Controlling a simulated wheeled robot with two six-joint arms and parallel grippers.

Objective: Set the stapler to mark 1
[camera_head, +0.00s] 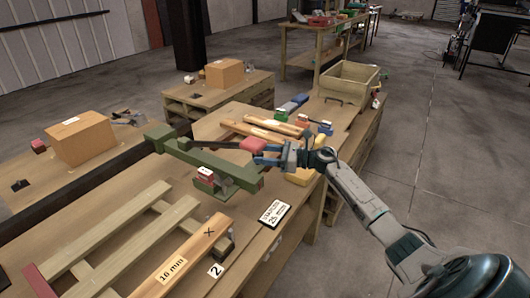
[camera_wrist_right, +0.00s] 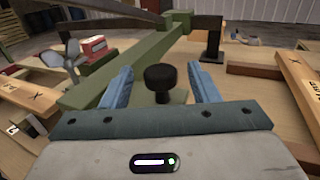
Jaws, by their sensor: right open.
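A long green tool (camera_head: 198,157) with a block at its far end lies across the bench, and I take it to be the stapler. In the right wrist view its green arm (camera_wrist_right: 130,57) runs away from me. A black round knob (camera_wrist_right: 160,77) stands between the blue fingers of my right gripper (camera_head: 270,154), which are open with gaps on both sides. The knob is not clear in the head view. My left gripper is not in view.
A red piece with a white label (camera_head: 206,174) sits beside the green tool. A plank marked 16 mm (camera_head: 183,262) and a staples card (camera_head: 273,213) are in front.

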